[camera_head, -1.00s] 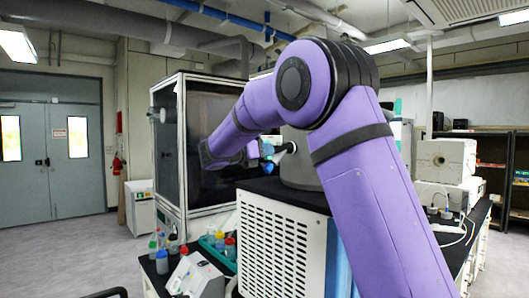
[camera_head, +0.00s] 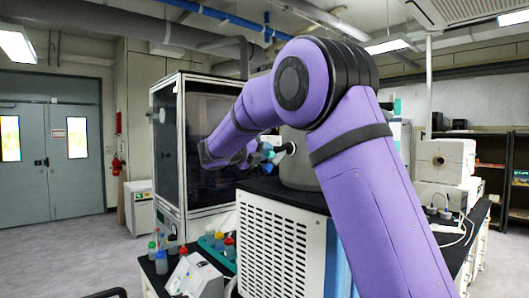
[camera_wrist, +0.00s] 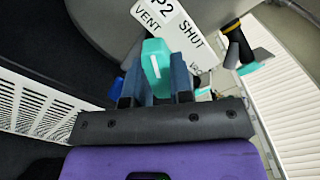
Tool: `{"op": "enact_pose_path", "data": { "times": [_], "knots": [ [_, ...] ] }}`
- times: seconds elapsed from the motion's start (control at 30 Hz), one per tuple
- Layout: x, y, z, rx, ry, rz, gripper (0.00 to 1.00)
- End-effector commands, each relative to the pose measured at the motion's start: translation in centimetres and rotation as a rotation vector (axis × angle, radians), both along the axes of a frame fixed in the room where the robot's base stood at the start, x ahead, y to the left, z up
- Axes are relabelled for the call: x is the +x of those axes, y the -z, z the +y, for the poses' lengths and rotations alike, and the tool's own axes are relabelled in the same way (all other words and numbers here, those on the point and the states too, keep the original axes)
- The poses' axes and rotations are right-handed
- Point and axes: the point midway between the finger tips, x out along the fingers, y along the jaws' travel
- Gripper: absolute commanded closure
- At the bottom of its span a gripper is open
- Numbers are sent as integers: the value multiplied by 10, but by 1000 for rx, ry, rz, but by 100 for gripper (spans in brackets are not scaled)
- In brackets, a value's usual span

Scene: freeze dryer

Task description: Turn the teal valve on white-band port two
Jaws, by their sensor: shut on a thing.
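The teal valve handle (camera_wrist: 155,55) stands between the two blue fingers of my gripper (camera_wrist: 157,74) in the wrist view. The fingers are shut on it from both sides. A white line runs along the handle. A white label (camera_wrist: 185,32) reading P2, VENT and SHUT lies just behind it on the grey drum (camera_wrist: 100,25). In the head view my purple arm hides most of my gripper, and the valve there is too small to make out clearly.
Another port (camera_wrist: 238,42) with a black and yellow stem and a teal part stands to the right in the wrist view. The drum (camera_head: 299,165) sits on a white vented cabinet (camera_head: 280,245). Several bottles (camera_head: 162,262) stand on the bench at the lower left.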

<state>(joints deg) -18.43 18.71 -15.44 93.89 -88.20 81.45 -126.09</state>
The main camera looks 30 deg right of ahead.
Motion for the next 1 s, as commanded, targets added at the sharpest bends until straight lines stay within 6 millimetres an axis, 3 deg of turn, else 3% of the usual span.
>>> {"op": "enact_pose_path", "data": {
  "times": [0.63, 0.67, 0.7, 1.0],
  "knots": [
    [0, 1, 1, -8, -2, 47, 100],
    [0, 1, 1, -8, -2, 47, 72],
    [0, 1, 1, -8, -2, 47, 68],
    [0, 0, 2, -8, -1, 45, 68]
  ]
}}
